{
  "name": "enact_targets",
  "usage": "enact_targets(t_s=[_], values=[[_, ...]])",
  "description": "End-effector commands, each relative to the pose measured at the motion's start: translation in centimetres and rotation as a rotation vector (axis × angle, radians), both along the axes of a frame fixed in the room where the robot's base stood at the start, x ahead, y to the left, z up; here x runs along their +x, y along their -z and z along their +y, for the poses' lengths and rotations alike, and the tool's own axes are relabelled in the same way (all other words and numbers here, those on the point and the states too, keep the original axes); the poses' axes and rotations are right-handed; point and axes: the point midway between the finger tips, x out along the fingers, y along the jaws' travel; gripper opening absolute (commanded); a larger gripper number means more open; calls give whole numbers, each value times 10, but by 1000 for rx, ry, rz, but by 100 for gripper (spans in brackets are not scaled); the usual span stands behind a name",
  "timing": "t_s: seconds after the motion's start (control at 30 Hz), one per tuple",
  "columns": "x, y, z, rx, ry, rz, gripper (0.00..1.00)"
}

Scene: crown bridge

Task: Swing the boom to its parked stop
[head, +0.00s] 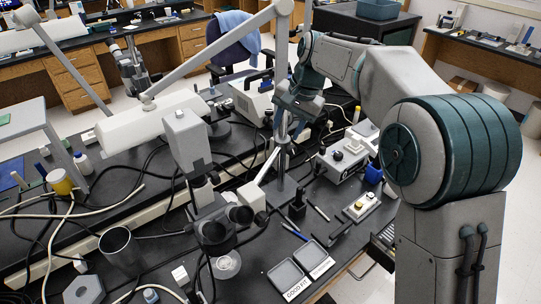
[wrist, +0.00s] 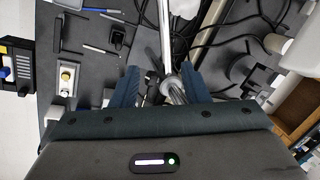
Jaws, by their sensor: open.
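A stereo microscope (head: 185,140) with dark eyepieces hangs over the black bench. A short pale boom (head: 266,167) runs from near the upright metal post (head: 282,165) down-left to a white block by the eyepieces. My gripper (head: 290,125) reaches down beside the post, its fingers partly hidden by my arm. In the wrist view my gripper (wrist: 160,78) is open, with one blue-grey finger on each side. A shiny bar (wrist: 165,35) and a ribbed metal part (wrist: 173,92) show between the fingers. I cannot tell whether the fingers touch them.
A white lamp (head: 150,118) on a jointed arm hangs left. Cables and a metal cup (head: 118,245) crowd the left bench.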

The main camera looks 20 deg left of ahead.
Motion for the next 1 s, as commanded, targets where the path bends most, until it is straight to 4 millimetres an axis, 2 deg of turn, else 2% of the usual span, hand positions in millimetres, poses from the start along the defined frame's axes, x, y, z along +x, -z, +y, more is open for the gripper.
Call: enact_targets(t_s=[0.1,0.23,0.7,0.9,1.0], values=[[0,4,12,3,-4,8,41],[0,17,16,2,-3,11,41],[-1,106,42,1,-3,10,41],[0,128,49,3,-3,9,41],[0,133,50,4,-2,8,41]])
